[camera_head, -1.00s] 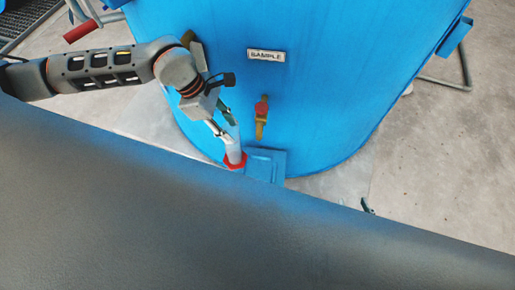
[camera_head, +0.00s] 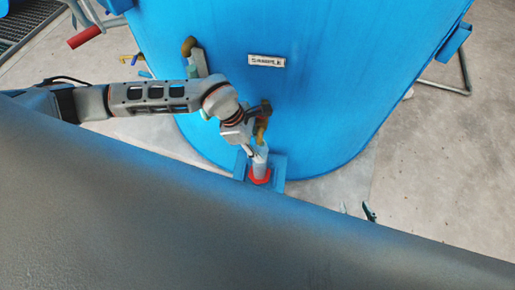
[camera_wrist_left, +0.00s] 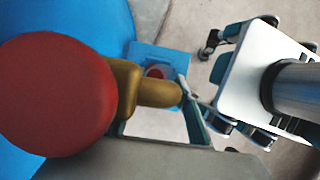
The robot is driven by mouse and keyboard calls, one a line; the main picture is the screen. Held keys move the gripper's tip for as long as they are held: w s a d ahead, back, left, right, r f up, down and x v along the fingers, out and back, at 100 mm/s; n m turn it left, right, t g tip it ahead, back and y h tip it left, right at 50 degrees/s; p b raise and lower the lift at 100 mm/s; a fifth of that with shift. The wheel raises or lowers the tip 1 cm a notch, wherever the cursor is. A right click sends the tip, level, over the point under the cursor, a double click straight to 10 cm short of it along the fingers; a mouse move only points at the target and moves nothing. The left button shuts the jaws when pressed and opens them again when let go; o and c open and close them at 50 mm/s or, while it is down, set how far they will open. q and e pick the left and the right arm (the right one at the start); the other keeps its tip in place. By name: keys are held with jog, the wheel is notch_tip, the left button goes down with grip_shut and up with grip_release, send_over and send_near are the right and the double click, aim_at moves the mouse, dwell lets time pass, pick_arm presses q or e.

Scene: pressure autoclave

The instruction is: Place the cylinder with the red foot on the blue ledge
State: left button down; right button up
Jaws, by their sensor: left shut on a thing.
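The pale grey cylinder (camera_head: 260,167) stands roughly upright in the head view, with its red foot (camera_head: 259,177) at the bottom. My left gripper (camera_head: 257,152) is shut on its upper part. The foot appears over the blue ledge (camera_head: 279,172) at the base of the blue tank; I cannot tell whether it touches. In the left wrist view the ledge (camera_wrist_left: 145,52) is partly hidden by a brass tap, and a bit of red (camera_wrist_left: 156,72) shows over it. Of my right gripper (camera_head: 357,211), only small tips show past a dark grey foreground body.
The blue tank (camera_head: 320,90) with a label plate (camera_head: 266,61) stands behind. The brass tap (camera_head: 261,130) is close beside my left gripper; its red knob (camera_wrist_left: 55,95) looms large in the wrist view. Concrete floor (camera_head: 430,160) is open at right.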

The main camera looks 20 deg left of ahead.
pick_arm(q)
jog(key=shift+a+f, duration=0.2)
jog(key=shift+f, duration=0.25)
jog(key=shift+s+f, duration=0.1)
jog(key=c, duration=1.4)
grip_release()
jog(key=shift+c, duration=0.2)
